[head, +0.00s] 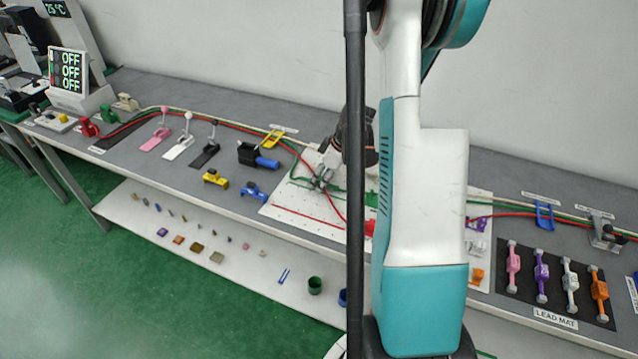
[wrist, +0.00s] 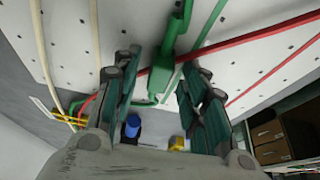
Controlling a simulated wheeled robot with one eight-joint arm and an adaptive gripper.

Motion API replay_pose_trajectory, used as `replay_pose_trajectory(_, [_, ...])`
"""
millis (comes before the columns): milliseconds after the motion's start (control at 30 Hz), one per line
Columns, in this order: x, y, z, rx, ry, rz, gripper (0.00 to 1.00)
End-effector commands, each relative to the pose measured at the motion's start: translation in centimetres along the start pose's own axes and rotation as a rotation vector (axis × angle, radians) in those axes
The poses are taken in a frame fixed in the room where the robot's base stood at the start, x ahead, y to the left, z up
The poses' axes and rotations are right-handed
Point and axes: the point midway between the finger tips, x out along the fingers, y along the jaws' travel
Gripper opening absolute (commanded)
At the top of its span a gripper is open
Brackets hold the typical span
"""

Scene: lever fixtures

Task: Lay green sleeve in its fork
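In the wrist view a green sleeve-like piece (wrist: 161,78) hangs on a green cable over the white pegboard, between the two fingers of my gripper (wrist: 160,72). The fingers are apart, with a gap showing on each side of the green piece. In the head view my gripper (head: 322,181) is low over the white board (head: 290,212), partly hidden behind my own arm. Green cable (head: 334,187) shows beside it. I cannot make out a green fork in either view.
Red cable (wrist: 262,33) crosses the board near the fingers. A black fixture with a blue handle (head: 266,162), a yellow block (head: 215,178) and a blue block (head: 254,191) stand left of the board. The lead mat (head: 555,318) with several coloured leads lies at right.

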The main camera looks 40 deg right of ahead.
Motion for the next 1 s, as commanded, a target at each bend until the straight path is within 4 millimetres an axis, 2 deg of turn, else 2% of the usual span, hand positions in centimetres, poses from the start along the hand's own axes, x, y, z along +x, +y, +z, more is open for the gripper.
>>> replay_pose_trajectory(33, [0.0,0.0,0.0,0.0,0.0,0.0,0.24])
replay_pose_trajectory(133, [0.0,0.0,0.0,0.0,0.0,0.0,0.01])
replay_pose_trajectory(167, [0.0,0.0,0.0,0.0,0.0,0.0,0.0])
replay_pose_trajectory(467, [-0.1,0.0,0.0,0.0,0.0,0.0,0.0])
replay_pose_trajectory(667, [-1.0,0.0,-0.4,0.0,0.0,0.0,0.0])
replay_pose_trajectory(833, [-3.3,0.0,-1.4,0.0,0.0,0.0,0.0])
replay_pose_trajectory(1000, [-7.3,0.0,-3.0,0.0,0.0,0.0,0.0])
